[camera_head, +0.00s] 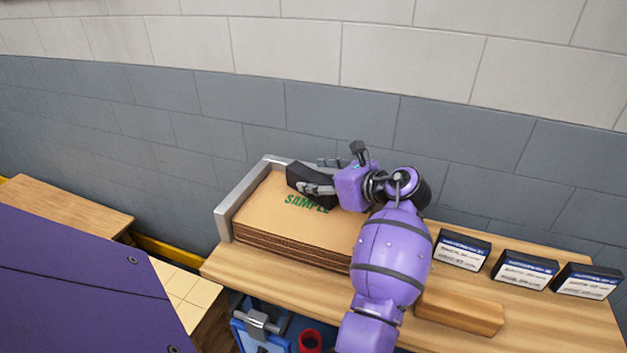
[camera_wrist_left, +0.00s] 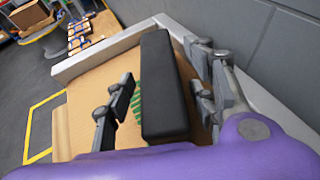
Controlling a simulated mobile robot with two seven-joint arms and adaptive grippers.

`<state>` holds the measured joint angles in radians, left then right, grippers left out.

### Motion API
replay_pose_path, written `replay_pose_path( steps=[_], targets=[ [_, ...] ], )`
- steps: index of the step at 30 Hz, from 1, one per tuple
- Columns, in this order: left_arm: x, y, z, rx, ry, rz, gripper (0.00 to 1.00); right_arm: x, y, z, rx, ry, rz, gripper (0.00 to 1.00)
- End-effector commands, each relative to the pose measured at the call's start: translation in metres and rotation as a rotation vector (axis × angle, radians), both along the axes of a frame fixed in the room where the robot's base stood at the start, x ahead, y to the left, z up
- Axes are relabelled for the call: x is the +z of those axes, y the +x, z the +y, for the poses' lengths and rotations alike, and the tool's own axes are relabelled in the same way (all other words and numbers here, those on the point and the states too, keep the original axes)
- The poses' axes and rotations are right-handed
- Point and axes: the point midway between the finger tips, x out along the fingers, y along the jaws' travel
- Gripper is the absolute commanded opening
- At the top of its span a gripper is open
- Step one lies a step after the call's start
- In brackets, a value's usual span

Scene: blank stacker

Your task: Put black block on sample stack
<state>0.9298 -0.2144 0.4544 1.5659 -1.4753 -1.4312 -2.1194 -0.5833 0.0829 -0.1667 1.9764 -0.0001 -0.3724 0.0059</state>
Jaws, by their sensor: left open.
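The sample stack (camera_head: 262,212) is a pile of brown cardboard sheets with green "SAMPLE" lettering on top, set in a grey metal corner frame on the wooden table. The black block (camera_head: 300,178) is over the back part of the stack's top and appears to lie on it. In the left wrist view the black block (camera_wrist_left: 163,95) sits between the spread fingers, with a gap on its left side. My left gripper (camera_head: 320,177) is open around the block; it also shows in the left wrist view (camera_wrist_left: 158,88). Part of the lettering is hidden by the gripper. My right gripper is out of view.
Several black boxes with white-blue labels (camera_head: 463,250) stand in a row at the right of the table. A wooden block (camera_head: 458,312) lies in front of them. A grey metal frame (camera_head: 224,222) edges the stack's left and back. A tiled wall (camera_head: 340,115) stands close behind.

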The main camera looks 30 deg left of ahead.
Motion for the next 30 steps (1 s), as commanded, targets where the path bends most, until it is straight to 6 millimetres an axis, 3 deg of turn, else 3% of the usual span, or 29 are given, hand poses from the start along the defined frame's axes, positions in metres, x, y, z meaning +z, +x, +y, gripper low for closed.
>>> replay_pose_path(
  steps=[9, 15, 30],
  targets=[
    [0.028, -0.009, -0.064, -0.003, -0.003, -0.004, 0.51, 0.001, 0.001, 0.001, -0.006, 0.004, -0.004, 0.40],
    [0.038, -0.014, -0.088, -0.001, -0.001, -0.002, 0.51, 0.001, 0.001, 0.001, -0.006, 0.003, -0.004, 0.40],
    [0.041, -0.015, -0.095, 0.001, 0.000, -0.003, 0.51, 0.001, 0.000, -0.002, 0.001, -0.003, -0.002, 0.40]
  ],
)
